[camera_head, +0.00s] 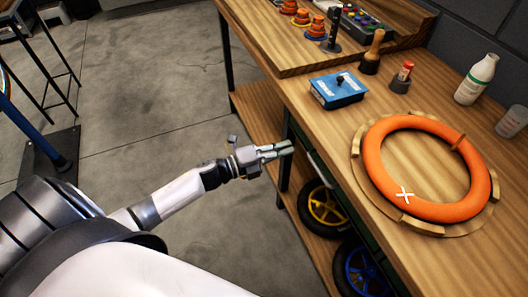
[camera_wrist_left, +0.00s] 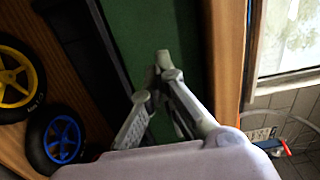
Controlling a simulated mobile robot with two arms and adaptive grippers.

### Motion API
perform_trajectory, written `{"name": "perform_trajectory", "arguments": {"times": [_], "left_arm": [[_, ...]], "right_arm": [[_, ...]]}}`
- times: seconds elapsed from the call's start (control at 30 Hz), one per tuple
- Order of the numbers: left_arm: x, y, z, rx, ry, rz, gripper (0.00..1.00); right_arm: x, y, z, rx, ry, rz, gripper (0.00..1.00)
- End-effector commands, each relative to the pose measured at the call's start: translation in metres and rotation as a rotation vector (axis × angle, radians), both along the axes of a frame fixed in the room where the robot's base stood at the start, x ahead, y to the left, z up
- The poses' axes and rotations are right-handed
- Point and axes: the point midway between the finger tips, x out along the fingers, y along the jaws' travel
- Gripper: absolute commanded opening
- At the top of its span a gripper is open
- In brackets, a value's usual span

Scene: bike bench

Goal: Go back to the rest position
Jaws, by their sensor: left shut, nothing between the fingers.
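My left gripper (camera_head: 278,150) reaches in from the left in the head view. It is shut and empty, just off the front edge of the wooden workbench (camera_head: 308,112), in front of a bench leg. In the left wrist view its fingers (camera_wrist_left: 163,62) show against a dark green panel (camera_wrist_left: 150,25) of the bench. My right gripper is not in view.
On the bench lie an orange ring (camera_head: 373,160) in a wooden holder, a blue box (camera_head: 338,90) and a white bottle (camera_head: 476,80). Yellow-rimmed (camera_head: 326,207) and blue-rimmed (camera_head: 365,268) wheels sit below. Open concrete floor (camera_head: 150,90) lies left of the bench.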

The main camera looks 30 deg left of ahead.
Motion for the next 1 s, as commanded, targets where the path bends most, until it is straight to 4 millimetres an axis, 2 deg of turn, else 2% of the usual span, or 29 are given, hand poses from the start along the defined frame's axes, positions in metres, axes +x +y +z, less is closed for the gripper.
{"name": "perform_trajectory", "arguments": {"times": [0.1, 0.3, 0.57, 0.67, 0.77, 0.87, 0.9, 0.97, 1.0], "left_arm": [[-0.02, 0.015, -0.002, 0.001, 0.004, 0.0, 0.0], [-0.04, 0.03, -0.002, 0.001, 0.003, 0.001, 0.0], [-0.044, 0.034, -0.002, -0.001, 0.004, 0.002, 0.0], [-0.042, 0.042, -0.016, -0.029, 0.056, 0.046, 0.0], [-0.042, 0.06, -0.055, -0.105, 0.19, 0.161, 0.0], [-0.055, 0.083, -0.119, -0.215, 0.391, 0.334, 0.0], [-0.065, 0.091, -0.147, -0.262, 0.48, 0.409, 0.0], [-0.085, 0.1, -0.188, -0.329, 0.606, 0.517, 0.0], [-0.102, 0.104, -0.214, -0.37, 0.687, 0.587, 0.0]], "right_arm": [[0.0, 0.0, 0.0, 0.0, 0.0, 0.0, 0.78], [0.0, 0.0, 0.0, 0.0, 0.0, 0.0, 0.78], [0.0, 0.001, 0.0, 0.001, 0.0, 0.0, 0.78], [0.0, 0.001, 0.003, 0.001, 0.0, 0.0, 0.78], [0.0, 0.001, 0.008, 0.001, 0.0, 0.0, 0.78], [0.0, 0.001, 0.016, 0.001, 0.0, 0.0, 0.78], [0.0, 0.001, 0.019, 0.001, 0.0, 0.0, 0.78], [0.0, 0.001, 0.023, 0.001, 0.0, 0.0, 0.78], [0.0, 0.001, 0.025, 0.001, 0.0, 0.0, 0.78]]}}
